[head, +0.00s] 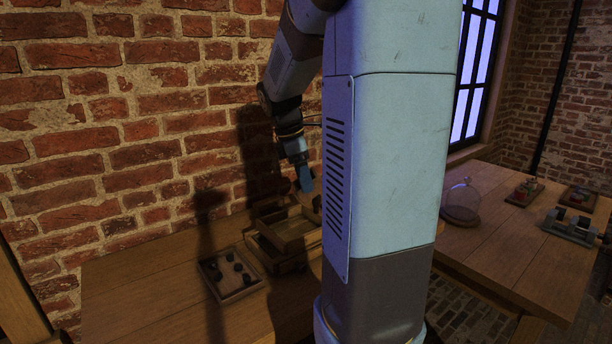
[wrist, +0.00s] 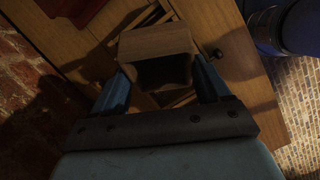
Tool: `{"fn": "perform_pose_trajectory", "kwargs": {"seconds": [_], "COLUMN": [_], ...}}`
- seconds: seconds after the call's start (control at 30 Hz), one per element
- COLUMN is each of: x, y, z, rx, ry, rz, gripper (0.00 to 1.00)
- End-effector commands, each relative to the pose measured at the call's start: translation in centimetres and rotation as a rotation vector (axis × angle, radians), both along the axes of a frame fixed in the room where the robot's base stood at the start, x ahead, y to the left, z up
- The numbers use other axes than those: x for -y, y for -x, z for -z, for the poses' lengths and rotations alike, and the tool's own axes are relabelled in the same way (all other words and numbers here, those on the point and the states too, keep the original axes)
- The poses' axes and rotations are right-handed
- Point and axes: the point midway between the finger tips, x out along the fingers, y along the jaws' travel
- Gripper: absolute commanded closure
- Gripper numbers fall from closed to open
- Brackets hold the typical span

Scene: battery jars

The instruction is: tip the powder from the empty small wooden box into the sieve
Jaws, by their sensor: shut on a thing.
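My gripper (wrist: 161,78) is shut on the small wooden box (wrist: 155,42), with one blue finger on each side of it. The box shows a pale wooden face and a dark hollow below it in the wrist view; I see no powder in the dark. In the head view my gripper (head: 304,178) is above the back of the workbench, and the box is mostly hidden behind my column. A shallow square wooden frame, which looks like the sieve (head: 270,236), sits just below on stacked wooden pieces. Its right side is hidden by my column.
A small tray (head: 241,292) with several dark round pieces lies left of the frame. The bench front left (head: 130,300) is clear. A brick wall stands close behind. A second table (head: 520,270) on the right holds a glass dome (head: 461,203) and small apparatus (head: 570,226).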

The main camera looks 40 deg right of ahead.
Motion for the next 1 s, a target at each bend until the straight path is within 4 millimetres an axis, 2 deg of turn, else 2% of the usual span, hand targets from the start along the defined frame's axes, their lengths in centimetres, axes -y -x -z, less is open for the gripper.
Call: {"fn": "perform_pose_trajectory", "kwargs": {"seconds": [0.7, 1.0], "x": [-2.9, -3.7], "y": [-1.4, -1.8], "z": [1.9, 2.4], "rx": [-0.332, -0.434], "ry": [0.709, 0.932], "rz": [-0.006, -0.003], "gripper": [0.55, 0.55]}}
